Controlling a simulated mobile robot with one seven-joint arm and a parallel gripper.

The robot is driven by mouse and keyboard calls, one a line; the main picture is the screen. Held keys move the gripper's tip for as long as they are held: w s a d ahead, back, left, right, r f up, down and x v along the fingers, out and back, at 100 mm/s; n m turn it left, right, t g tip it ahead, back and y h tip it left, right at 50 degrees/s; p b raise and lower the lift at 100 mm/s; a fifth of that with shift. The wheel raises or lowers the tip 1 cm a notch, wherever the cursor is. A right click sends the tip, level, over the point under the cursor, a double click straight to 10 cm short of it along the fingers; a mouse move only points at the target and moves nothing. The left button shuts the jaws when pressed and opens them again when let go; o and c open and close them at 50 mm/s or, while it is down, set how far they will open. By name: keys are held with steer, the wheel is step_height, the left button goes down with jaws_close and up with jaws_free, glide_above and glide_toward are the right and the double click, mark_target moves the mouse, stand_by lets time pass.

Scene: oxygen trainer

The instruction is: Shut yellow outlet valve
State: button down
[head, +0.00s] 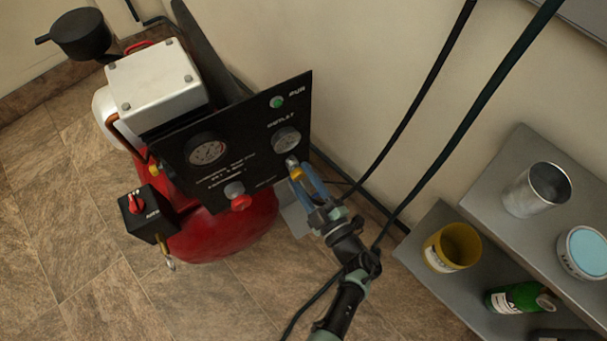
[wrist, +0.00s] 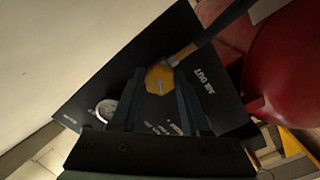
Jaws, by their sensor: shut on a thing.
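The yellow outlet valve (head: 296,173) is on the right part of the compressor's black panel (head: 262,105), below the outlet gauge (head: 286,139). My gripper (head: 303,180) reaches it from the lower right and is shut on it. In the wrist view, the valve's yellow faceted part (wrist: 160,79) sits between the two fingers of my gripper (wrist: 159,92). A bar with a yellow-orange base and a dark outer part (wrist: 205,39) runs from it to the upper right. Lettering reading "AIR OUT" is on the panel beside it. The fingers partly cover the valve in the head view.
The red tank (head: 225,235) stands behind and below the panel. A red knob (head: 241,202) and a black switch box (head: 148,214) are to the left. Dark cables hang near my arm.

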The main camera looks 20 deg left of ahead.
steer(key=m+p, duration=0.1)
steer(key=m, duration=0.5)
steer(key=shift+m+p, duration=0.3)
steer(key=shift+p, duration=0.1)
steer(key=m+p, duration=0.1)
steer(key=m, duration=0.4)
steer(key=shift+s+a+m, duration=0.1)
steer(key=shift+m, duration=0.3)
steer(key=shift+c, duration=1.9)
jaws_free()
steer(key=p+v, duration=0.2)
steer(key=v, duration=1.1)
